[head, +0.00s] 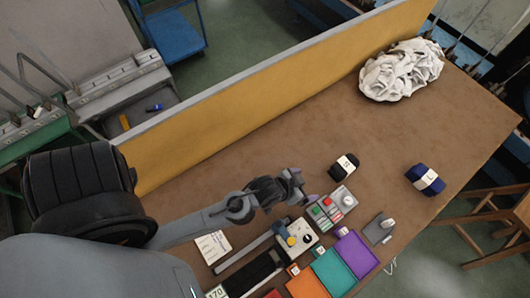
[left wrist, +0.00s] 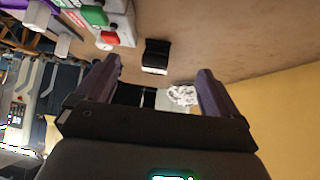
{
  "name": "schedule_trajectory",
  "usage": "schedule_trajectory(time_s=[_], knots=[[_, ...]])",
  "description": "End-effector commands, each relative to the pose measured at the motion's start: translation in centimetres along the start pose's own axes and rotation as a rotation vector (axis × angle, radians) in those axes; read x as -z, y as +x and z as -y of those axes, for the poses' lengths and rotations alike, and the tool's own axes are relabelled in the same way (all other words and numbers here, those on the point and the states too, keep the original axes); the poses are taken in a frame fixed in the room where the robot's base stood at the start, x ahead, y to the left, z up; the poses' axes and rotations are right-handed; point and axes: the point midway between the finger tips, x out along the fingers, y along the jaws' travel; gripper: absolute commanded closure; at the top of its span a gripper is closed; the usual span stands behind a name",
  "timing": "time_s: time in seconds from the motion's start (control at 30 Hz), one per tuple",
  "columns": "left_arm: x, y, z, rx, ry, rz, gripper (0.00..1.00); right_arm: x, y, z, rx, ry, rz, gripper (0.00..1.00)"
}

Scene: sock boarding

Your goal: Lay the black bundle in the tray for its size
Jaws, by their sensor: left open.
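The black bundle (head: 344,167) lies on the brown table with a white band around it; the band's letter looks like an S. It also shows in the left wrist view (left wrist: 156,52), beyond the fingertips. My left gripper (head: 300,185) is open and empty, left of the bundle and apart from it. Its two fingers also show in the left wrist view (left wrist: 159,70). An orange tray (head: 306,284), a teal tray (head: 333,272) and a purple tray (head: 357,254) lie side by side at the table's front, with small tags too small to read. My right gripper is out of view.
A navy bundle (head: 424,180) with a white band lies at the right. A control box (head: 332,207) with buttons stands between the black bundle and the trays. A white cloth heap (head: 402,70) is at the back. A yellow partition (head: 270,98) borders the table.

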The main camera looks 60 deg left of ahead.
Motion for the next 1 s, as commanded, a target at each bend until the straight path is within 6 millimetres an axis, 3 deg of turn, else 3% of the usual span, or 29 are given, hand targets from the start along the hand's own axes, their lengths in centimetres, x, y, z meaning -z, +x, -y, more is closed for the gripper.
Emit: schedule_trajectory(time_s=[0.1, 0.3, 0.4, 0.67, 1.0], knots=[[-2.1, -4.0, 0.7, -0.018, 0.039, 0.162, 0.05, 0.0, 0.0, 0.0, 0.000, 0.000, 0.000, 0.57], [-4.9, -9.9, 1.6, -0.016, 0.103, 0.382, 0.05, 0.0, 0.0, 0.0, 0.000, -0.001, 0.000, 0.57], [-5.6, -11.7, 2.0, -0.009, 0.121, 0.443, 0.05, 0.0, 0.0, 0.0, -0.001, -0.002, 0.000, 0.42], [-6.1, -12.8, 2.2, -0.003, 0.132, 0.481, 0.05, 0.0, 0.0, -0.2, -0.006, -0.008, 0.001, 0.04], [-5.8, -12.9, 2.2, -0.004, 0.132, 0.480, 0.05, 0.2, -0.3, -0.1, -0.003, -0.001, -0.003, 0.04]])
